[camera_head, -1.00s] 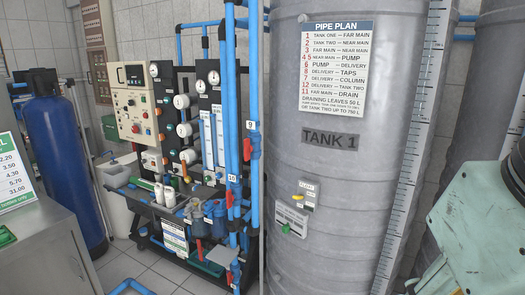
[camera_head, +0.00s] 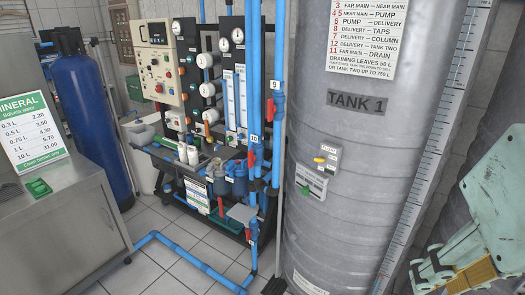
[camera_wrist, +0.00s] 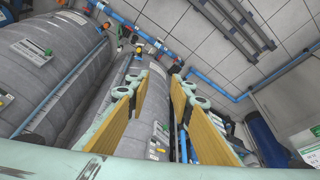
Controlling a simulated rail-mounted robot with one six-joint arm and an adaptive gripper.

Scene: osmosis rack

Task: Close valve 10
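Valve 10 is on the vertical blue pipe left of Tank 1 in the head view, just below the small "10" label (camera_head: 254,138). Its red handle (camera_head: 251,160) looks upright, in line with the pipe. My gripper shows at the lower right of the head view, its yellow finger pads (camera_head: 468,278) in front of the tank and well away from the valve. In the wrist view my gripper (camera_wrist: 158,88) is open, its two yellow-padded fingers apart with nothing held between them. I cannot make out valve 10 in the wrist view.
Valve 9's red handle (camera_head: 270,108) is on the neighbouring pipe, and another red handle (camera_head: 250,236) is lower down. Tank 1 (camera_head: 350,215) stands right of the pipes. A metal cabinet (camera_head: 60,235) is at left. Blue floor pipes (camera_head: 185,258) cross the tiles.

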